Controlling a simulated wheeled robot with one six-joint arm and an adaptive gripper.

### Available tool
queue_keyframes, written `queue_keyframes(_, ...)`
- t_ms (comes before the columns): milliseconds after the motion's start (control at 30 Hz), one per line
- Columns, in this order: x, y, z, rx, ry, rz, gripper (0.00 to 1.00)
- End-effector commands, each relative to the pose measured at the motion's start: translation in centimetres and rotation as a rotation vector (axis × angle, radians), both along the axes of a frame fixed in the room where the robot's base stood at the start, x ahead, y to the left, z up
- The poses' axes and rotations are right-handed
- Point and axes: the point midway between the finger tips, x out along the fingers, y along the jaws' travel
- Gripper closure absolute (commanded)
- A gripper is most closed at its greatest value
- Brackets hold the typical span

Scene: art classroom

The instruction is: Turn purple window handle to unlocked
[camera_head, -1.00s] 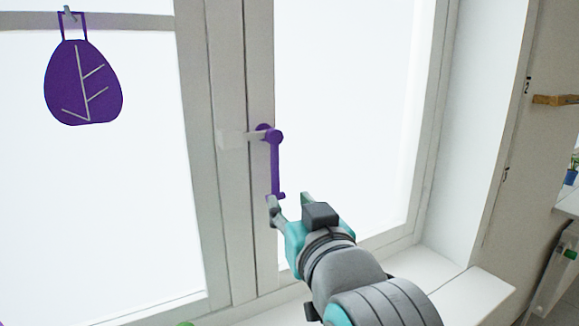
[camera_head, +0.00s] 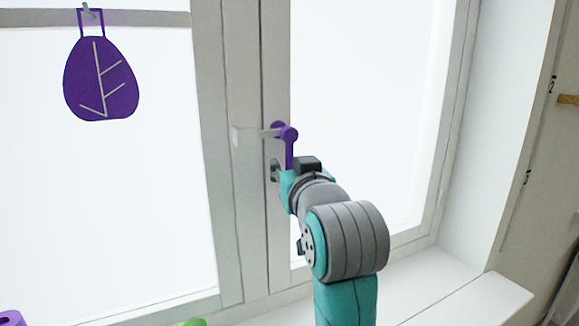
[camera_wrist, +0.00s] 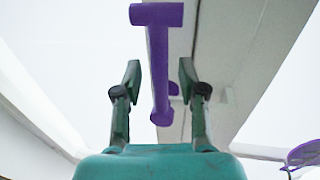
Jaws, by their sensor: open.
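The purple window handle (camera_head: 288,145) is mounted on the middle frame of the window. Its grip hangs straight down from the round pivot, and its lower part is hidden behind my gripper in the head view. In the wrist view the purple handle (camera_wrist: 159,62) runs between the two fingers, with its crossbar end at the top of the picture. My gripper (camera_wrist: 158,80) is open, one finger on each side of the handle, with gaps visible on both sides. In the head view my gripper (camera_head: 283,172) is at the handle's lower part.
A purple leaf-pattern ornament (camera_head: 101,79) hangs in front of the left pane. A white latch piece (camera_head: 243,136) sits left of the pivot. The white sill (camera_head: 455,290) runs below the window. A purple object (camera_head: 12,318) and a green one (camera_head: 190,322) show at the bottom edge.

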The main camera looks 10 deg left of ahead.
Motion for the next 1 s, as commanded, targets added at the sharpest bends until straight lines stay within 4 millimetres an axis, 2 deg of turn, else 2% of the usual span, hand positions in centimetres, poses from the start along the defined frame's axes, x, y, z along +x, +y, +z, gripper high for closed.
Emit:
queue_keyframes(367, 0.55, 0.22, -0.04, 0.0, 0.001, 0.0, 0.59)
queue_keyframes(533, 0.53, 0.22, -0.04, 0.0, 0.001, 0.0, 0.99)
queue_keyframes(1000, 0.63, 0.05, -0.06, -0.024, -0.015, 0.0, 1.0)
